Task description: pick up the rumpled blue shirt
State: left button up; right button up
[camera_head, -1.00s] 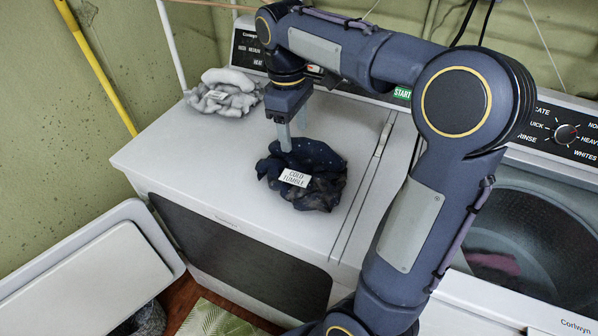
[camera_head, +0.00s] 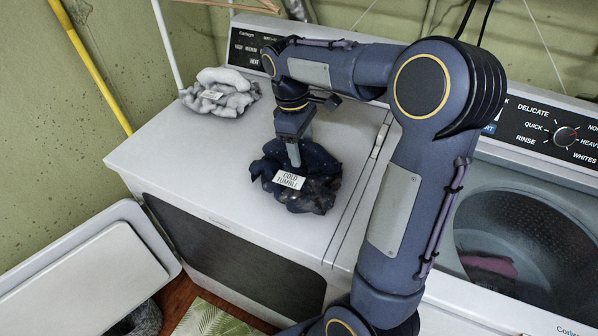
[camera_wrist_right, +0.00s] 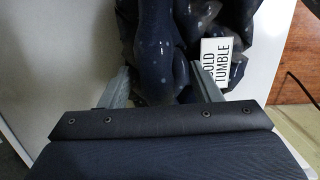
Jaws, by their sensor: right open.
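The rumpled blue shirt (camera_head: 318,190) lies in a dark navy heap on top of the white dryer, with a white "COLD TUMBLE" label on its front. My right gripper (camera_head: 295,158) points down at the back of the heap, its visible finger reaching into the cloth. In the right wrist view, the gripper (camera_wrist_right: 163,82) is open with a finger on either side of a fold of the shirt (camera_wrist_right: 152,50). The label shows beside one finger. Whether the fingers touch the cloth is unclear. My left gripper is out of view.
A grey-white bundle of cloth (camera_head: 222,92) with a label sits at the dryer's back left corner. The dryer top (camera_head: 190,150) is clear left of the shirt. A washer with pink cloth (camera_head: 487,264) inside stands right. A white lidded bin (camera_head: 85,270) stands at lower left.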

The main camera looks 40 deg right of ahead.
jog(key=shift+f, duration=0.2)
jog(key=shift+c, duration=0.5)
grip_shut()
